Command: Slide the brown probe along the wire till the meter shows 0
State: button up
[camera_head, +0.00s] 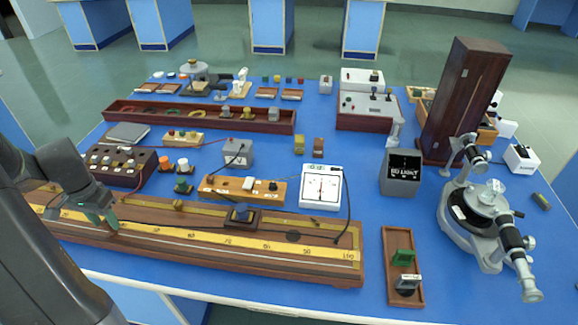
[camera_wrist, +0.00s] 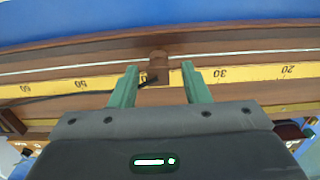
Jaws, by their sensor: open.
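The brown probe (camera_wrist: 158,64) stands on the long wooden wire board (camera_wrist: 225,45), at the yellow scale between the marks 50 and 30. A thin pale wire (camera_wrist: 250,55) runs along the board. My gripper (camera_wrist: 159,74) is open, with one green finger on each side of the probe and visible gaps to it. In the head view my gripper (camera_head: 97,218) is over the left part of the board, and the probe cannot be made out there. The white meter (camera_head: 322,187) stands behind the board's right part. Its needle looks about upright, but the exact reading is too small to tell.
A dark block (camera_head: 240,216) sits on the board, with a black cable beside the meter. A wooden key strip (camera_head: 243,189) and a resistance box (camera_head: 121,164) stand close behind. A small wooden tray (camera_head: 403,238) and a spectrometer (camera_head: 487,208) stand at the right.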

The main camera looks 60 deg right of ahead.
notch_tip(320, 180, up, 11)
dwell(0.3)
notch_tip(320, 180, down, 13)
jog(key=shift+f, duration=0.15)
dwell(0.6)
dwell(0.3)
